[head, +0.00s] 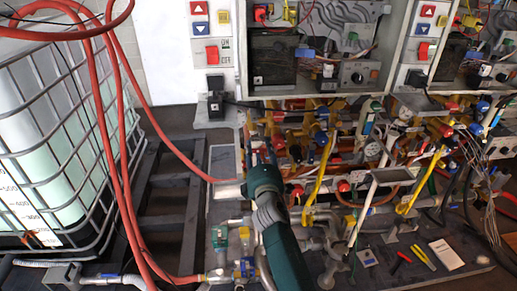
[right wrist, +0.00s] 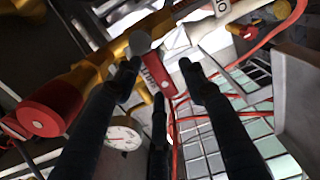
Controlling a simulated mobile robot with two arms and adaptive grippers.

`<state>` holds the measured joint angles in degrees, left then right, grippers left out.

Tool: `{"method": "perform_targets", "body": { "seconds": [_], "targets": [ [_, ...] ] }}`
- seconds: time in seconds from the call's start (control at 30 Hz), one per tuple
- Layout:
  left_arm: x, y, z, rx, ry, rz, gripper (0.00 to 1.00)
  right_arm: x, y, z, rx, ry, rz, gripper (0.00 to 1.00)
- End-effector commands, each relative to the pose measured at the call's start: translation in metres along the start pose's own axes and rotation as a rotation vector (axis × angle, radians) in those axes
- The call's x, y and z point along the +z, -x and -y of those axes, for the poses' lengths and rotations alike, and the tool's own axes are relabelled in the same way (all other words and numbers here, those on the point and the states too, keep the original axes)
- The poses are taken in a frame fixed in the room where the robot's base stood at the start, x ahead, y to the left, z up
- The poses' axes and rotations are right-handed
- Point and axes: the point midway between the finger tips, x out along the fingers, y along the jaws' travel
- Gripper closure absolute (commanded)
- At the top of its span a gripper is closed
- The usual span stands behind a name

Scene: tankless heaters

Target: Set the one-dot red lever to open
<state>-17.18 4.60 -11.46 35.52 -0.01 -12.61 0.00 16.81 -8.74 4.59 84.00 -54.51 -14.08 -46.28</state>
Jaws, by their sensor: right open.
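My right gripper (head: 260,146) reaches into the pipework below the left heater in the head view. In the right wrist view its dark fingers are spread apart (right wrist: 160,72). A red lever (right wrist: 154,73) with pale lettering shows between the fingertips, beside a yellow pipe fitting (right wrist: 110,57). The gripper is not closed on it, and I cannot tell whether a finger touches it. No dot mark is legible on this lever. In the head view the gripper and arm hide much of this spot. My left gripper is not in view.
A round gauge (right wrist: 124,134) and a red cap (right wrist: 42,108) are close to the fingers. Red hoses (head: 122,150) hang before a caged white tank (head: 50,130) at left. Yellow-handled pliers (head: 423,257) and a white card (head: 446,254) lie at lower right.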

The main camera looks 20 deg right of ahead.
Motion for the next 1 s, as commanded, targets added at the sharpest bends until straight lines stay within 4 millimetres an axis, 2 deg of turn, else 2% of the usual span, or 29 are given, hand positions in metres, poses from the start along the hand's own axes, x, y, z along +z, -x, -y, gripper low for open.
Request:
{"method": "perform_targets", "body": {
  "seconds": [0.1, 0.37, 0.4, 0.6, 1.0],
  "targets": [
    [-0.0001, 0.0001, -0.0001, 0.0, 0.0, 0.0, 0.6, 0.0, -0.0066, -0.0001, 0.0, -0.001, 0.0, 0.58],
    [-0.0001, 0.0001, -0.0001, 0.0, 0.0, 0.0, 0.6, -0.0001, -0.0078, 0.0, 0.0, -0.001, 0.0, 0.58],
    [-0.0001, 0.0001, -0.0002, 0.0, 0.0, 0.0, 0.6, -0.0001, -0.0077, 0.0, 0.0, -0.001, 0.0, 0.62],
    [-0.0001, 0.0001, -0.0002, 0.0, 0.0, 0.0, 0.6, -0.0001, -0.0076, 0.0001, -0.001, -0.001, 0.0, 1.0],
    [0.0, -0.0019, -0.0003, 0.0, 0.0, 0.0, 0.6, -0.0002, -0.0074, 0.0027, -0.001, 0.033, 0.0, 1.0]
  ]
}}
